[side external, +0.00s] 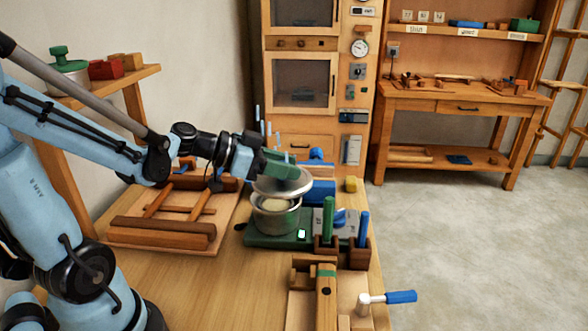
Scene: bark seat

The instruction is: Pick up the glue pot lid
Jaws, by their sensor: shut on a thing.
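The glue pot lid (283,184) is a round grey metal disc, held a little above the glue pot and tilted slightly. The glue pot (276,219) is a silver metal pot with pale contents showing through its open top. It stands on a green base (270,241) with a small lit display. My gripper (276,164) is over the lid and shut on its top. The exact contact between fingers and lid is hard to see at this size.
A wooden frame (165,228) lies left of the pot. Tool holders with green and blue handles (328,220) stand close on its right. A wooden clamp block (326,290) and blue-handled mallet (385,299) are in front. Blue objects (318,190) sit behind.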

